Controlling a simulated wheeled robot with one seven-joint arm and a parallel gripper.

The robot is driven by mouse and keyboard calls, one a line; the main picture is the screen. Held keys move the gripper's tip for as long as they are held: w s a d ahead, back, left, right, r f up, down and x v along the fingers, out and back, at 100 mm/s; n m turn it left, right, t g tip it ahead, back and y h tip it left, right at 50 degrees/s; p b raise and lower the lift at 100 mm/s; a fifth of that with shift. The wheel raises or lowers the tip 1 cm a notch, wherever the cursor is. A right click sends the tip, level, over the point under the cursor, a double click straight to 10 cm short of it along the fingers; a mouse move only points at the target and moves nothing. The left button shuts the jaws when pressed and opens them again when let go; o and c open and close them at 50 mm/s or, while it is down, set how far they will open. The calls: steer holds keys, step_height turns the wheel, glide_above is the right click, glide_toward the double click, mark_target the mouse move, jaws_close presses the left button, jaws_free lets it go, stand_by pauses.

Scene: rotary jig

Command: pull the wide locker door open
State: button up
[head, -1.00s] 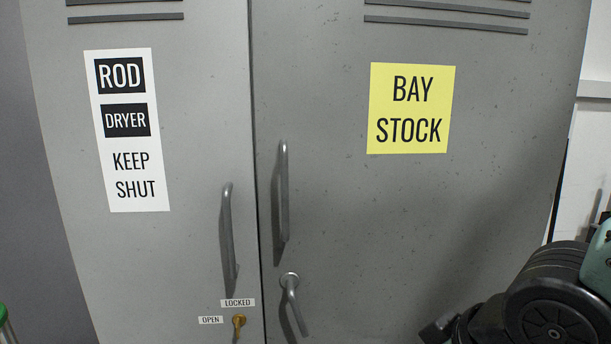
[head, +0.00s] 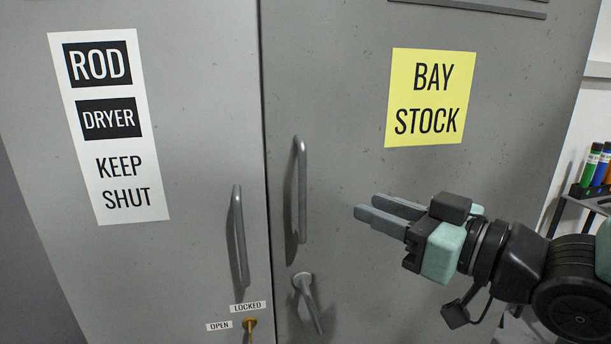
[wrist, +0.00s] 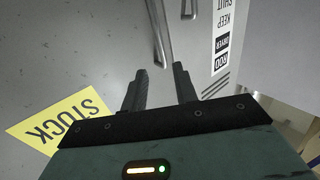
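The wide grey locker door (head: 350,240) carries a yellow BAY STOCK label (head: 430,97) and is closed. Its upright bar handle (head: 301,190) stands near its left edge. Below it is a lever handle (head: 306,300), slanting down to the right. My gripper (head: 366,205) is open and empty, to the right of the bar handle and apart from it, fingers pointing left. In the wrist view the two fingers (wrist: 160,70) stand apart, and the bar handle (wrist: 159,40) shows beyond their tips.
The narrower left door (head: 180,260) is closed, labelled ROD DRYER KEEP SHUT (head: 108,130), with its own bar handle (head: 240,240). A brass key (head: 250,324) sits below, by LOCKED and OPEN tags. A rack of coloured tubes (head: 597,168) stands at the far right.

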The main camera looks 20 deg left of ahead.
mark_target(305, 180)
steer(key=p+x, duration=0.5)
steer(key=x, duration=0.8)
steer(key=shift+w+a, duration=0.1)
steer(key=shift+a, duration=0.3)
steer(key=shift+w+a, duration=0.2)
steer(key=shift+a, duration=0.15)
jaws_close()
